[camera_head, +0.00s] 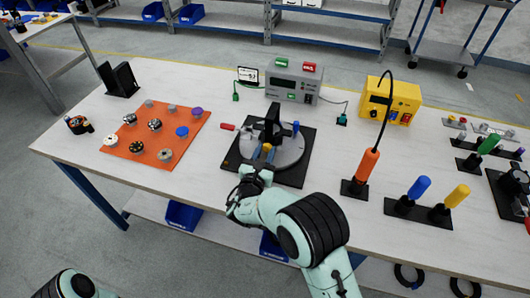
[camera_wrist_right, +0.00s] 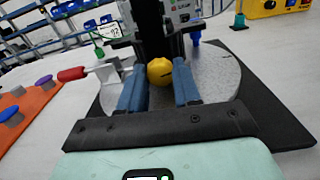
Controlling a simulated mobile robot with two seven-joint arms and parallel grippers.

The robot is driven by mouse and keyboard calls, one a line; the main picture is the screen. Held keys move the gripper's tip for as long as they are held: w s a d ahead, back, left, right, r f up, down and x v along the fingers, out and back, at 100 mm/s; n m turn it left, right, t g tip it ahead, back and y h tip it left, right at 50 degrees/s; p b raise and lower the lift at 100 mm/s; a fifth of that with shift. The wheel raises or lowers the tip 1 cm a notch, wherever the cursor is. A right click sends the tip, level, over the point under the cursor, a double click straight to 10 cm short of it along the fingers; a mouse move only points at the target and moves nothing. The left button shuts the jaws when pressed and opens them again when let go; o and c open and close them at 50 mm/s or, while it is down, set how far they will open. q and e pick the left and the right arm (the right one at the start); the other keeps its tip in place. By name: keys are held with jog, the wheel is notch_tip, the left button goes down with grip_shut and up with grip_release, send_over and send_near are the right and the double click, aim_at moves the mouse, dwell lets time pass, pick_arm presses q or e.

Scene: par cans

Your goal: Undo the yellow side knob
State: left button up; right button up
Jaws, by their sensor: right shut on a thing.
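The yellow side knob (camera_wrist_right: 160,72) is on the near side of a black upright fixture (camera_wrist_right: 152,28). The fixture stands on a round grey disc (camera_head: 290,152) on a black base plate (camera_head: 299,174). In the head view, the yellow knob (camera_head: 267,147) shows just beyond my right gripper (camera_head: 264,155). In the right wrist view, the two blue fingers of my right gripper (camera_wrist_right: 158,82) are on either side of the knob, shut on it. A blue knob (camera_wrist_right: 195,39) is on the fixture's right side, and a red-handled clamp (camera_wrist_right: 72,73) on its left. My left gripper is out of the head view.
An orange mat (camera_head: 180,153) with several round pieces lies left of the fixture. A grey instrument box (camera_head: 293,85) stands behind it. A yellow box (camera_head: 392,101) and an upright orange-handled tool (camera_head: 367,164) stand to the right. Blue and yellow handles (camera_head: 419,187) stand further right.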

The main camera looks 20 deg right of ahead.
jog(key=n+p, duration=0.2)
jog(key=p, duration=0.1)
jog(key=n+p, duration=0.1)
jog(key=n, duration=0.1)
jog(key=shift+a+r+p, duration=0.1)
jog(key=shift+r+p, duration=0.15)
jog(key=shift+p, duration=0.15)
jog(key=shift+f+n+p, duration=0.2)
jog(key=shift+n+p, duration=0.3)
jog(key=shift+n, duration=0.3)
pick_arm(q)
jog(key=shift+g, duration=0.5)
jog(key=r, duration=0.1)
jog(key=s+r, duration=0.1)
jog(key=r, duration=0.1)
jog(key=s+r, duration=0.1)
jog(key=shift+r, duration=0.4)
pick_arm(e)
jog(key=o, duration=1.1)
jog(key=shift+c, duration=0.2)
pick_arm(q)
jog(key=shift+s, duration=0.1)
pick_arm(e)
jog(key=shift+f, duration=0.1)
